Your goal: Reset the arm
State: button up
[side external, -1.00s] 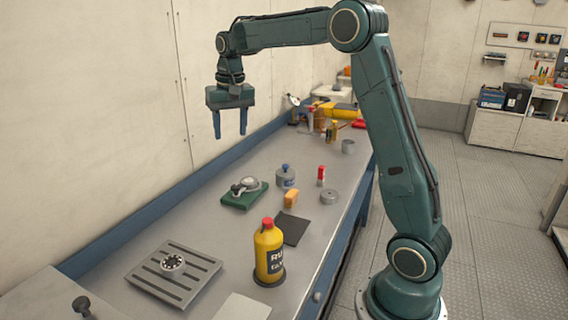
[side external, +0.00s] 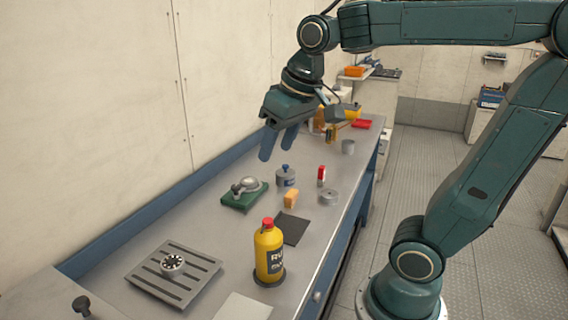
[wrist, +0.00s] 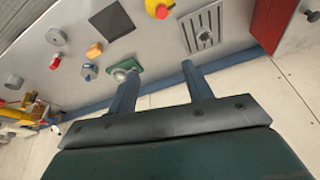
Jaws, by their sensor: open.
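My gripper (side external: 279,143) is open and empty, with two blue fingers pointing down and tilted. It hangs in the air above the bench, on the wall side. In the wrist view my gripper (wrist: 155,88) shows both fingers apart with nothing between them. Below it on the bench (side external: 215,232) is a green block with a grey metal part on top (side external: 245,193). That part also shows near the left finger in the wrist view (wrist: 124,70). No object touches the fingers.
A yellow bottle (side external: 269,252) stands at the bench's near edge, by a slotted plate (side external: 190,285). Clutter fills the far end. The wall (side external: 90,120) is at left.

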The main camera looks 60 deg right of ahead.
jog(key=s+a+f+n, duration=0.1)
jog(key=s+f, duration=0.1)
jog(key=s, duration=0.2)
jog(key=s+a+f+n+t, duration=0.1)
jog(key=s+a+f, duration=0.1)
jog(key=s, duration=0.3)
jog(key=shift+s+f, duration=0.15)
jog(key=shift+f, duration=0.25)
